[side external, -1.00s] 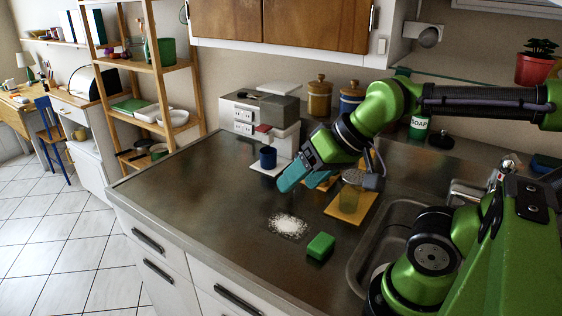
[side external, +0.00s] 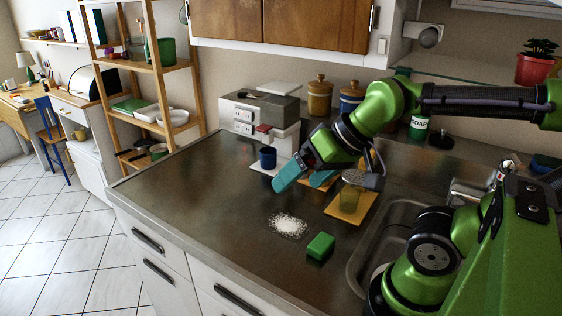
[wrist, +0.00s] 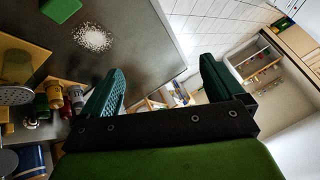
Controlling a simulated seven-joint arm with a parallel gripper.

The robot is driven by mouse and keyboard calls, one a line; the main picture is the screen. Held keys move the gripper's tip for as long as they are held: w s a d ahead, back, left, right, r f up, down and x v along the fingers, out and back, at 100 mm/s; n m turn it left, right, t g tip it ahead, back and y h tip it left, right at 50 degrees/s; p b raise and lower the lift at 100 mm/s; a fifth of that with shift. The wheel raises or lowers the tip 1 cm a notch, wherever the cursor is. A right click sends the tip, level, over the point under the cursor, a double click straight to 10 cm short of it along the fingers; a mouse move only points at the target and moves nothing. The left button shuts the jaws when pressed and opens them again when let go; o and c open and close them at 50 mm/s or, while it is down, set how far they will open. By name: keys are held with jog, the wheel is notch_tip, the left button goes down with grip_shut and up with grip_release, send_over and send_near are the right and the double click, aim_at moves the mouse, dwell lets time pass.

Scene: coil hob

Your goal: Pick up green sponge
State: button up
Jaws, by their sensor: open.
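The green sponge (side external: 320,247) lies flat on the dark counter, just right of a patch of white powder (side external: 288,225). In the wrist view the sponge (wrist: 60,9) is at the top left, partly cut off by the frame edge, with the powder (wrist: 92,37) below and right of it. My gripper (side external: 304,182) is open and empty above the counter, farther back than the sponge and apart from it. In the wrist view my gripper (wrist: 162,78) shows its two teal fingers spread wide with nothing between them.
A glass shaker on a wooden board (side external: 346,212) stands right of my gripper. The sink (side external: 385,240) is right of the sponge. The counter left of the powder is clear.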

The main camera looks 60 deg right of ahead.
jog(key=shift+d, duration=0.1)
jog(key=n+g+h, duration=0.2)
jog(key=n+g, duration=0.1)
jog(key=g, duration=0.4)
send_over(320, 241)
jog(key=f, duration=1.8)
jog(key=shift+s+d+f, duration=0.1)
jog(key=shift+d+f, duration=0.2)
jog(key=shift+a+f, duration=0.15)
jog(key=shift+f, duration=1.2)
jog(key=shift+a+f, duration=0.1)
jog(key=shift+f, duration=1.25)
jog(key=c, duration=1)
notch_tip(320, 241, up, 10)
jog(key=shift+r, duration=0.1)
